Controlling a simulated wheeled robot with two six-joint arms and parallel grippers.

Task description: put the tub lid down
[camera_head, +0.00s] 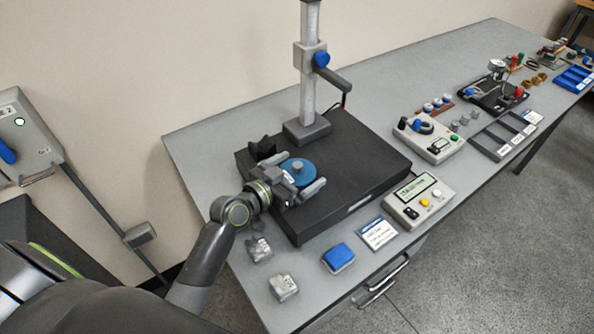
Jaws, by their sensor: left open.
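The tub lid (299,173), a round blue disc with a small tan knob in its middle, shows on the dark block (365,165) under the gantry column. My left gripper (297,172) is open, one finger on each side of the lid. I cannot tell whether the fingers touch it, or what is directly beneath it. My right gripper is not in view.
The column (308,85) with its probe arm rises behind the lid. A dark notched piece (263,149) stands close by at the left. In front are grey metal parts (284,288), a blue box (338,257) and a display box (419,202).

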